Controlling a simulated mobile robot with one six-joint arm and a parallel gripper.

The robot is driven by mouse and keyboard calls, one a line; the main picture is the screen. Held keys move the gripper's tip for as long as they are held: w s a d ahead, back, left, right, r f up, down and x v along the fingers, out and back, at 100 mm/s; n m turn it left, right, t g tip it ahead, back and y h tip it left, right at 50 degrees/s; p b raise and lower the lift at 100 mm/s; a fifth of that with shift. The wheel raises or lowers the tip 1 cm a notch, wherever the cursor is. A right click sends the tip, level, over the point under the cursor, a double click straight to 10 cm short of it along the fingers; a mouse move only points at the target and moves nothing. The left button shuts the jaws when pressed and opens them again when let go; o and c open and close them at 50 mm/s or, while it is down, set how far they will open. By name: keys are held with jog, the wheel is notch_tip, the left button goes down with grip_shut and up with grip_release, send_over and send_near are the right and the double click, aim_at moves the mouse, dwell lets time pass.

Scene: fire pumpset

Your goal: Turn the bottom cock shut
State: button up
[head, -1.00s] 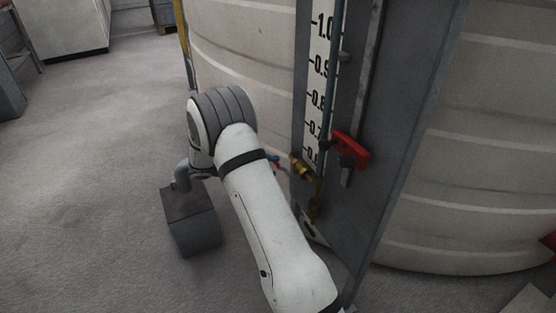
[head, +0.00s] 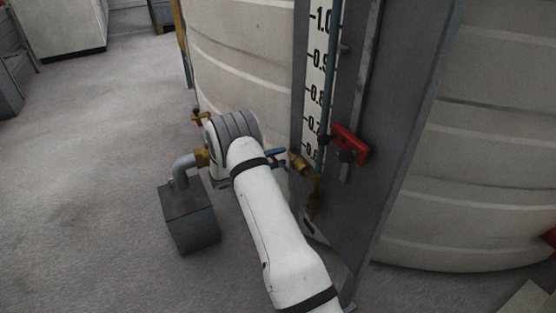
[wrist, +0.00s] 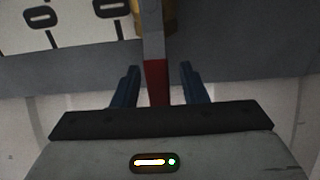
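The bottom cock (head: 301,163) is a brass fitting low on the gauge board, below the scale, and it also shows at the top of the wrist view (wrist: 168,16). Its lever (wrist: 156,80), grey metal with a red end part, runs down the wrist view from the brass. My gripper (wrist: 158,82) has two blue fingers, one on each side of the red part. They are open, with a visible gap on both sides. In the head view, a blue finger of my gripper (head: 274,153) shows just left of the brass; my arm hides the rest.
The grey gauge board carries a white scale (head: 319,60) and a red handle (head: 350,146) right of the cock. A large pale tank (head: 475,150) stands behind. A grey block with a bent pipe (head: 190,218) and a brass valve (head: 203,157) stands left of my arm.

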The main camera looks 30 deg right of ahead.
jog(key=shift+d, duration=0.2)
jog(key=shift+c, duration=0.3)
grip_shut()
